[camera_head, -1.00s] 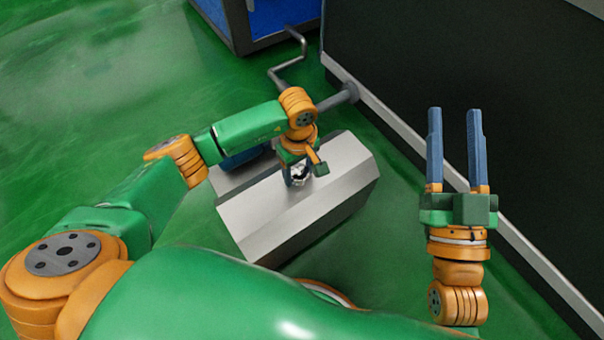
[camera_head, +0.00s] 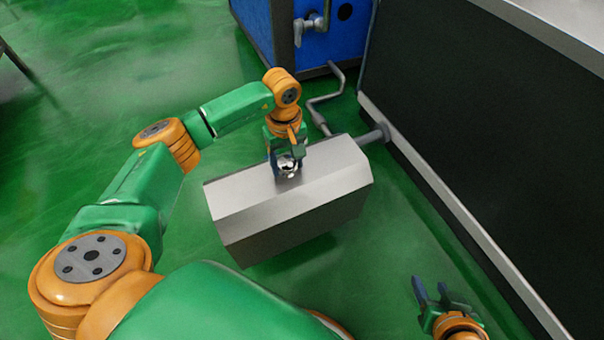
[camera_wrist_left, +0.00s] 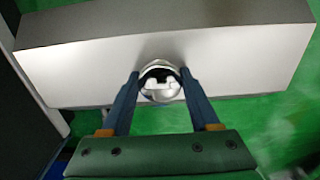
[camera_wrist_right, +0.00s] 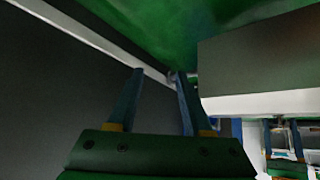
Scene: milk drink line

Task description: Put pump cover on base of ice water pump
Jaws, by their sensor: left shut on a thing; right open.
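The pump cover (camera_head: 320,172) is a long silver-grey metal box with sloped edges. My left gripper (camera_head: 284,164) is shut on a small shiny metal knob or handle on the top of the cover. In the left wrist view the fingers close around this rounded knob (camera_wrist_left: 160,80), with the cover's grey face (camera_wrist_left: 230,60) behind it. The pump base is hidden, and I cannot tell whether the cover is seated or held above it. My right gripper (camera_head: 430,290) is open and empty at the lower right, apart from the cover; its fingers also show in the right wrist view (camera_wrist_right: 155,95).
A grey pipe (camera_head: 372,136) runs beside the cover to a long dark counter (camera_head: 470,110) on the right. A blue machine (camera_head: 325,40) with a tap stands at the back. Green floor is free to the left and between cover and counter.

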